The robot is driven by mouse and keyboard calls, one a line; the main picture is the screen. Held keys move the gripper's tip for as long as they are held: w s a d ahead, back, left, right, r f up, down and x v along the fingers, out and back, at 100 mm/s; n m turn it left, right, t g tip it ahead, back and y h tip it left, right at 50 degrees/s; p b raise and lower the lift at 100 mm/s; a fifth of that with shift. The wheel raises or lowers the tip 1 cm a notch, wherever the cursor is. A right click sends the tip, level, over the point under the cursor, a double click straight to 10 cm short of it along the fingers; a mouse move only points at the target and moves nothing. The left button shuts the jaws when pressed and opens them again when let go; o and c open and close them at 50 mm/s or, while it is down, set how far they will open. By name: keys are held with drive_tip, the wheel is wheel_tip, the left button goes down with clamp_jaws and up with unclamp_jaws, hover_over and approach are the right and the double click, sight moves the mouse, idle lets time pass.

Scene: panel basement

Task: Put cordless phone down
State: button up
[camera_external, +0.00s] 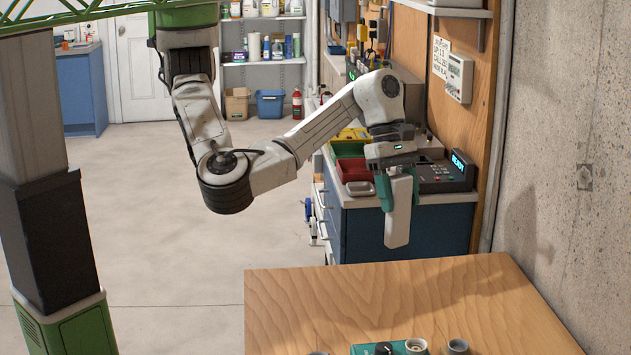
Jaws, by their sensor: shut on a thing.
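The cordless phone (398,215) is a long pale grey handset. It hangs almost upright, tilted slightly, below my gripper (397,183). My gripper points down, with its teal fingers shut around the upper part of the phone. The phone's lower end is free in the air. In the picture it lies in front of the blue cabinet (355,230) and just above the far edge of the wooden table (400,300). The exact gap to the table cannot be told. The phone's keys cannot be made out.
The wooden table is bare over most of its top; several small knobs or cups (416,346) stand at its near edge. On the cabinet are a red bin (357,169), a small silver case (360,188) and a dark console (445,175). A concrete wall (560,150) bounds the right.

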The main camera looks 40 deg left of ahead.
drive_tip(key=w+d+f+p, duration=0.1)
drive_tip(key=w+d+f, duration=0.7)
drive_tip(key=d+f, duration=0.2)
drive_tip(key=shift+w+d+f, duration=0.15)
drive_tip(key=shift+w+f, duration=0.2)
drive_tip(key=shift+f, duration=1.05)
drive_tip(key=shift+f, duration=0.1)
drive_tip(key=o, duration=1.5)
drive_tip(key=b+v, duration=0.1)
drive_tip(key=v, duration=1.1)
